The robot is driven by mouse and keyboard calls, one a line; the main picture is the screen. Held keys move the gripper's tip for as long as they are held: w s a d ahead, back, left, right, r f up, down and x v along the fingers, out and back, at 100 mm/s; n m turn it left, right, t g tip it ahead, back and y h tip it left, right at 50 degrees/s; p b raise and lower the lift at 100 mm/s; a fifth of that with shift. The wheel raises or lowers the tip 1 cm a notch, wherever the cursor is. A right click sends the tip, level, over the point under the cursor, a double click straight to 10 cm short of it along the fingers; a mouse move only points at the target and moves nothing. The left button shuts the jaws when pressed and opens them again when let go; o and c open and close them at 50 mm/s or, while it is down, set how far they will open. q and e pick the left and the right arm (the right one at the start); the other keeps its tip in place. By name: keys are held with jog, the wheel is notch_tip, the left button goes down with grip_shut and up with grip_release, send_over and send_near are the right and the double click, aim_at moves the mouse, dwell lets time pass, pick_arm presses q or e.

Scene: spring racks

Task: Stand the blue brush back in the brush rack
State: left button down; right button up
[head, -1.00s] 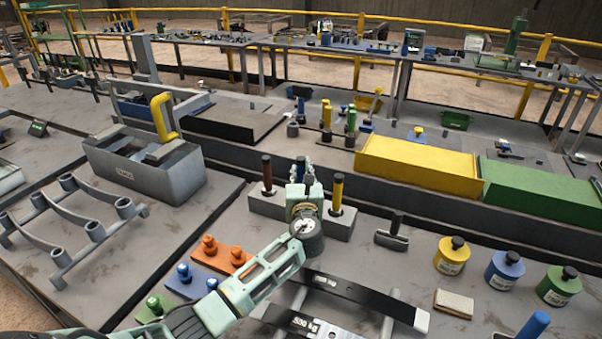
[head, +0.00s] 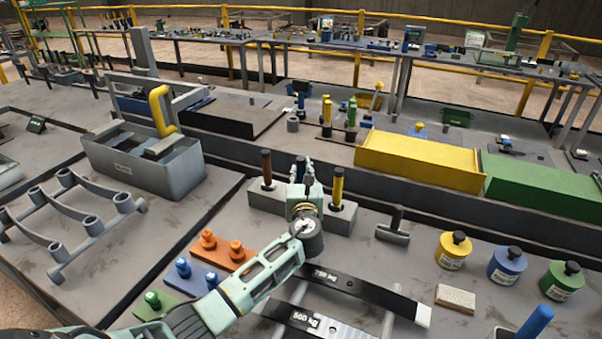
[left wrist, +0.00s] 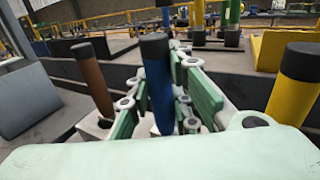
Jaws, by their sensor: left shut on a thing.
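The brush rack (head: 342,218) is a grey block in the middle of the head view. A brown brush (head: 266,166) stands in its left part and a yellow brush (head: 338,184) in its right part. Both also show in the left wrist view, the brown one (left wrist: 92,80) left and the yellow one (left wrist: 290,92) right. My left gripper (head: 304,176) is over the rack's middle, shut on the blue brush (left wrist: 160,92). The blue brush has a black top and is roughly upright between the other two. Its lower end is hidden, so I cannot tell how deep it sits.
A black-handled tool (head: 394,226) lies right of the rack. Yellow, blue and green jars stand farther right. Dark weight bars (head: 365,290) lie in front, and orange, blue and green knobbed plates (head: 222,250) lie left. A grey bin (head: 160,178) stands behind left.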

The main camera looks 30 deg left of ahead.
aim_at(301, 158)
pick_arm(q)
jog(key=shift+f, duration=0.3)
jog(key=c, duration=1.5)
grip_release()
jog(key=o, duration=0.5)
jog(key=shift+r, duration=0.1)
notch_tip(301, 158, up, 7)
jog(key=p, duration=0.7)
